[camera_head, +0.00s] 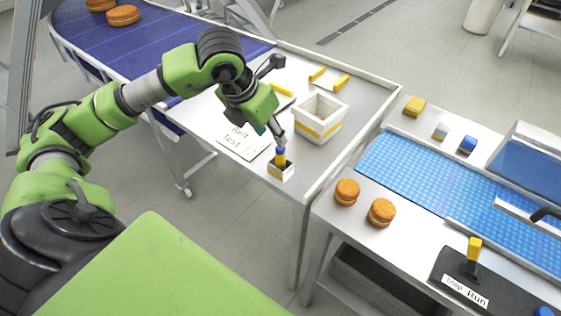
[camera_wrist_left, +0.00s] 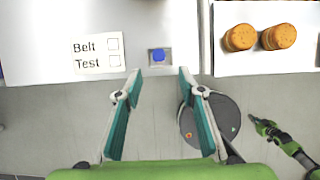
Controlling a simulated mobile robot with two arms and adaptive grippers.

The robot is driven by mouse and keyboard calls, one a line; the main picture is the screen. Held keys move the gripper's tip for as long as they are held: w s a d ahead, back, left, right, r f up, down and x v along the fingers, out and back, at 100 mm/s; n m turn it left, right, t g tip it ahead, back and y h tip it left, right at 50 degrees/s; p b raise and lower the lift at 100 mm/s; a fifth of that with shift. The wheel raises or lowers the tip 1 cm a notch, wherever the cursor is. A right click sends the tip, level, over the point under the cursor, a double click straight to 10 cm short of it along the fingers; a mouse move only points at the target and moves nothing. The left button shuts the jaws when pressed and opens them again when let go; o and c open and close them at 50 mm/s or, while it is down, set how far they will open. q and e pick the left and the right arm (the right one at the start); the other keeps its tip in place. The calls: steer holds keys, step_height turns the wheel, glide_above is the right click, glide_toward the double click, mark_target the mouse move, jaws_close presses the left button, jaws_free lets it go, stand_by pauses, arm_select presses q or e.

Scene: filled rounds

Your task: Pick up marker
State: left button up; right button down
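The marker (camera_head: 280,157), yellow with a blue cap, stands upright in a small white and yellow holder (camera_head: 281,173) near the front edge of the white table. In the left wrist view the blue cap (camera_wrist_left: 159,55) shows from above, in its holder. My left gripper (camera_head: 277,128) is just above the marker in the head view. In the left wrist view its two teal-padded fingers (camera_wrist_left: 159,72) are apart with nothing between them, and the cap lies just beyond the tips, midway between them. A green arm with a dark tip (camera_wrist_left: 256,123), likely my right, shows small there.
A white and yellow box (camera_head: 318,118) stands close behind the marker. A "Belt Test" card (camera_head: 243,141) lies left of it. A blue conveyor (camera_head: 160,35) and a light-blue belt (camera_head: 440,185) flank the table. Round filled pastries (camera_head: 381,212) sit to the right.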

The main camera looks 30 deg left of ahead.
mark_target(280, 149)
arm_select(q)
steer(key=p+x, duration=0.1)
steer(key=x, duration=0.4)
steer(key=shift+w+f, duration=0.1)
steer(key=p+x, duration=0.2)
steer(key=x, duration=0.2)
steer(key=shift+w+a+f+p, duration=0.1)
steer(key=shift+w+f+p, duration=0.05)
steer(key=shift+f+p, duration=0.2)
steer(key=shift+w+f, duration=0.15)
steer(key=shift+f, duration=0.2)
jaws_close()
